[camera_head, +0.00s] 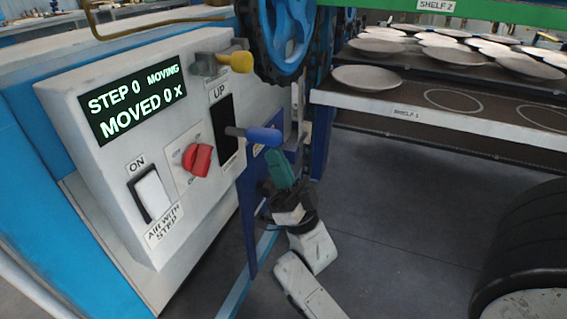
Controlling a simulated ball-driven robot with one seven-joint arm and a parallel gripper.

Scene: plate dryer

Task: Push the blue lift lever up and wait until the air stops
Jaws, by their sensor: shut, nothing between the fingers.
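The blue lift lever (262,138) sticks out to the right from a black slot under an "UP" label on the white control box (75,165). It sits low in the slot. My gripper (275,155) is shut and empty, with its green fingers just below the blue lever. I cannot tell whether the fingertips touch the lever. The display (132,98) reads "STEP 0 MOVING" and "MOVED 0 x". A white switch (152,195) labelled "ON" and "AIR WITH STEP" is on the box front.
A red knob (197,160) sits left of the lever slot, and a yellow-ended lever (238,61) is above it. A blue chain wheel (285,35) is above my gripper. Shelf 1 (385,107) and several plates are at the right.

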